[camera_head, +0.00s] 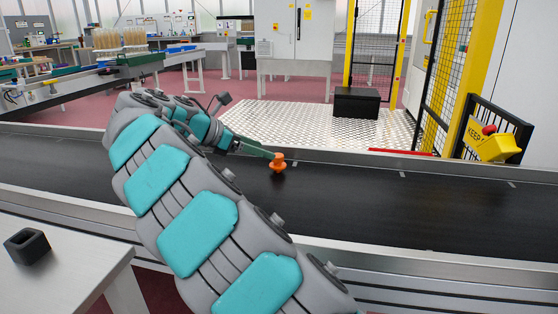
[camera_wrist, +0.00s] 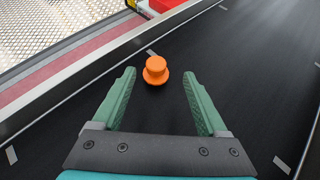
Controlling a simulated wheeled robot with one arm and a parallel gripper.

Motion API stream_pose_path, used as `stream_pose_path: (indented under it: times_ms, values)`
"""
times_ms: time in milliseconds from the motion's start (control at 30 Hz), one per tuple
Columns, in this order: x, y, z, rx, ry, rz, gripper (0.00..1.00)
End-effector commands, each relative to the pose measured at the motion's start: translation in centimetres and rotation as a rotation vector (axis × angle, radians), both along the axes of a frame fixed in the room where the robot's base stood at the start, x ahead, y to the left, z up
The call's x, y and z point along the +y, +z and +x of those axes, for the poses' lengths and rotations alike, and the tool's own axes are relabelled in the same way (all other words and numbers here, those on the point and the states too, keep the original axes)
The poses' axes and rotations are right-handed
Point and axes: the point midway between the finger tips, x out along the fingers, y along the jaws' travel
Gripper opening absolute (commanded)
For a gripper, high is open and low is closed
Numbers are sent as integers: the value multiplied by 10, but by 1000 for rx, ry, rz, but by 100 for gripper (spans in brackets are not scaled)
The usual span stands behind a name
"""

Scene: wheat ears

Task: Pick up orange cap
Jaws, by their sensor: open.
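The orange cap (camera_head: 278,162) stands on the black conveyor belt (camera_head: 400,205), with a wide brim and a narrower top. In the wrist view the orange cap (camera_wrist: 155,70) lies just beyond the fingertips, roughly centred between them. My gripper (camera_wrist: 157,72) has two green fingers spread apart, with nothing between them. In the head view my gripper (camera_head: 268,153) reaches in from the left, its tip beside the cap; its far finger is hard to make out there. I cannot tell from the views whether a finger touches the cap.
The belt's metal rail (camera_head: 350,165) runs behind the cap. A white table (camera_head: 70,270) with a dark hollow block (camera_head: 27,246) stands at the front left. A yellow box with a red button (camera_head: 492,146) stands at the right. The belt around the cap is clear.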

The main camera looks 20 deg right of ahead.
Motion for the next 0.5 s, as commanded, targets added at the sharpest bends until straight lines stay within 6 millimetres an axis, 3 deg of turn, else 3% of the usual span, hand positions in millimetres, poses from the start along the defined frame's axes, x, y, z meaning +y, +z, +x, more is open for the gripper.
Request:
stream_pose_path:
  times_ms: [100,500]
  values:
    - [1,-3,4,39,25,-31,76]
    - [-29,-24,8,42,24,-31,76]
